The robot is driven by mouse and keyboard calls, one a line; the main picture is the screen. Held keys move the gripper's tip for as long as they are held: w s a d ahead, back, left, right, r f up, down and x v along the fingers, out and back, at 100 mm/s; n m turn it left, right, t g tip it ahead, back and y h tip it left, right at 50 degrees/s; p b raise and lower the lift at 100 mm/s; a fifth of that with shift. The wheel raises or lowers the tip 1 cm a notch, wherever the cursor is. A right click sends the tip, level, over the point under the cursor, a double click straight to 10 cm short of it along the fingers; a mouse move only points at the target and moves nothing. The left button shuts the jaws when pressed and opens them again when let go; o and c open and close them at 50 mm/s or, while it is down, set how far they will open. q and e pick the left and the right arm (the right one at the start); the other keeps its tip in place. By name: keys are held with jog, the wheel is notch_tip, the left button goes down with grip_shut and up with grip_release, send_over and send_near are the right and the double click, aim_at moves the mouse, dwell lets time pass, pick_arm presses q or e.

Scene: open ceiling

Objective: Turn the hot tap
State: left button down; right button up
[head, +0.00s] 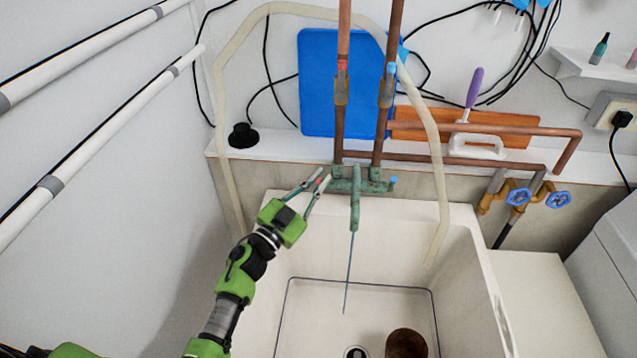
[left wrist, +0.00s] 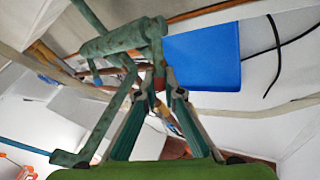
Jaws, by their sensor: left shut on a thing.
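The hot tap (head: 320,181) shows as a small red-marked end at the left of the green, weathered faucet (head: 355,195) above the sink. My left gripper (head: 319,177) reaches in from the lower left with its fingertips at this tap, shut on it; the fingers partly hide it. In the left wrist view the two fingers of my left gripper (left wrist: 162,82) come together just beside the faucet (left wrist: 120,38); the held part is mostly hidden. The cold tap (head: 393,181), marked blue, is on the faucet's right. A thin blue stream (head: 348,275) hangs below the spout. My right gripper is not in view.
The white sink (head: 470,228) lies below, with a brown pot (head: 406,344) near its drain. Copper pipes (head: 377,140) rise behind the faucet. A pale hose (head: 226,120) arches around it. A blue board (head: 318,85) leans on the wall. The space above the basin is mostly clear.

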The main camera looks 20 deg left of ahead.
pick_arm(q)
jog(key=c, duration=2.1)
grip_release()
jog(key=shift+f, duration=0.1)
jog(key=shift+c, duration=0.2)
jog(key=shift+r, duration=5.05)
